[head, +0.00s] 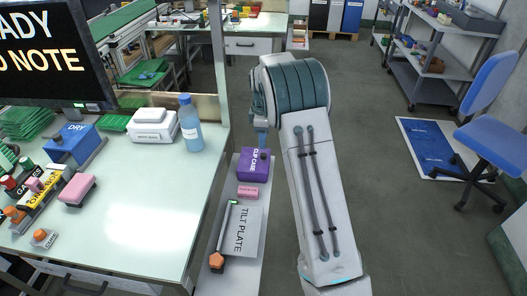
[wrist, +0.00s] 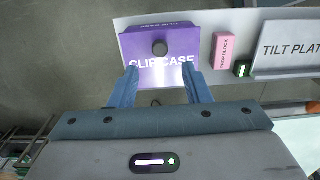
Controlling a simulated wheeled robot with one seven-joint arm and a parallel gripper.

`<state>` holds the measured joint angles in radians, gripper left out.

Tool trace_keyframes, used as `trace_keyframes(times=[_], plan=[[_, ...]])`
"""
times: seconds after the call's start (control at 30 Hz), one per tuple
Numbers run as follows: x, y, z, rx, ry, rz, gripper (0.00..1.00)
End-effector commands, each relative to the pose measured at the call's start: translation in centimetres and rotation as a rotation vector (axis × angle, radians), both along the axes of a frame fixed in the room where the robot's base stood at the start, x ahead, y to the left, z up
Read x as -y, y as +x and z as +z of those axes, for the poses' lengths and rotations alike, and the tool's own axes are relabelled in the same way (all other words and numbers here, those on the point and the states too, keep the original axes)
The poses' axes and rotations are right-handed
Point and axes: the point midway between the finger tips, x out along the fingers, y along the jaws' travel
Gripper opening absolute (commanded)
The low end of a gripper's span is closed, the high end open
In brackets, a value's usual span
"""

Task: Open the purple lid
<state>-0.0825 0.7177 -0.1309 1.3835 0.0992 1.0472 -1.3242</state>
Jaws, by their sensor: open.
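The purple clip case (head: 254,165) sits on a narrow pale board beside the large table, with its lid closed. My gripper (wrist: 168,80) is open and empty. Its two blue fingers point at the near edge of the case, and the knob lies beyond the fingertips. I cannot tell whether a finger touches the case. In the head view my arm hides most of the gripper (head: 261,137).
A pink prop block (head: 248,193) and a tilt plate (head: 243,231) share the narrow board (wrist: 210,20). The large table (head: 150,215) at left holds a blue DRY box (head: 75,142), a bottle (head: 190,125) and a monitor.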

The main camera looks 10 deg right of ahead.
Motion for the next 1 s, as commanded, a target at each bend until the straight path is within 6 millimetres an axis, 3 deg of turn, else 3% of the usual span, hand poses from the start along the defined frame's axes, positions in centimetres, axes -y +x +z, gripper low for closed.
trace_keyframes(times=[0.1, 0.3, 0.5, 0.77, 0.93, 1.0], plan=[[0.0, -0.1, -2.6, -0.003, -0.001, -0.001, 0.44], [0.0, 0.0, -5.6, -0.001, 0.0, -0.001, 0.44], [0.0, 0.0, -6.9, 0.0, 0.0, 0.0, 0.44], [0.0, 0.0, -7.0, 0.001, 0.0, -0.001, 0.44], [0.0, 0.0, -7.0, 0.001, 0.0, -0.001, 0.0], [0.0, 0.0, -7.0, 0.001, 0.0, -0.001, 0.0]])
